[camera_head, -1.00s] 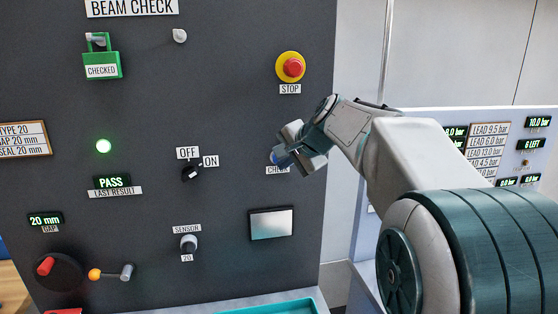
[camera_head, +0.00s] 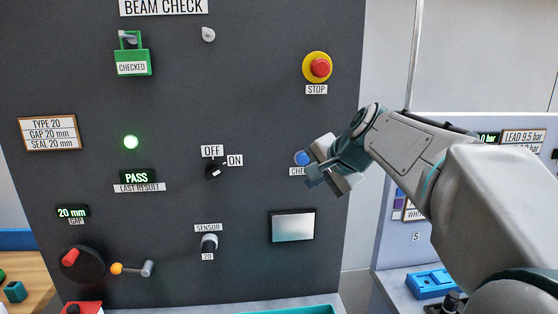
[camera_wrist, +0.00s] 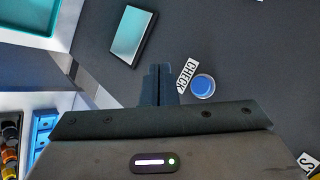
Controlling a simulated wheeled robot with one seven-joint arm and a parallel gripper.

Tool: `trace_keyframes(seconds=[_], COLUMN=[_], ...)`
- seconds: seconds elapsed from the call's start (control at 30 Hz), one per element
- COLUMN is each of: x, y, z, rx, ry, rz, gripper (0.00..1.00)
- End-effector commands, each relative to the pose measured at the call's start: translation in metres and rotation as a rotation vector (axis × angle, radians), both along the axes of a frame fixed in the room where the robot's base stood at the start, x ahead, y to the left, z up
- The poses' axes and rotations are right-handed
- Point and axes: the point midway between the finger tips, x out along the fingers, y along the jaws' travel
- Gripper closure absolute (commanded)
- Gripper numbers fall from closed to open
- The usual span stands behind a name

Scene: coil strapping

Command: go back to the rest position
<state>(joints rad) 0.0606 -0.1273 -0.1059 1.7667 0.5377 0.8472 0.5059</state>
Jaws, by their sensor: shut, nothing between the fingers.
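My gripper (camera_head: 314,181) is in front of the dark beam check panel (camera_head: 262,110), just below and right of the blue CHECK button (camera_head: 302,158). In the wrist view, its two fingers (camera_wrist: 161,72) are together with nothing between them. The blue button (camera_wrist: 203,86) shows there just right of the fingertips, and a gap to it is visible. The CHECK label is partly hidden by my gripper in the head view. The green lamp (camera_head: 131,142) is lit and the last result display (camera_head: 138,177) reads PASS.
A red stop button (camera_head: 320,68) is above my gripper and a grey screen (camera_head: 292,226) below it. A rotary switch (camera_head: 213,171), sensor knob (camera_head: 209,243) and crank (camera_head: 132,269) project from the panel. A teal tray (camera_head: 300,310) and blue block (camera_head: 432,284) are lower down.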

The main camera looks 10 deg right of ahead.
Motion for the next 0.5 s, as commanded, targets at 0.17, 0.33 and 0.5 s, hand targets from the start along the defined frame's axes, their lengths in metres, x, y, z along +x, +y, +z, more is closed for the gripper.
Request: trace_keyframes(seconds=[0.17,0.33,0.5], x=[-0.069,-0.151,-0.213], y=[0.012,0.015,0.009], z=[-0.056,-0.123,-0.174], rx=[-0.213,-0.468,-0.656], ry=[0.078,0.169,0.241], rz=[0.179,0.423,0.626], gripper=[1.00,1.00,1.00])
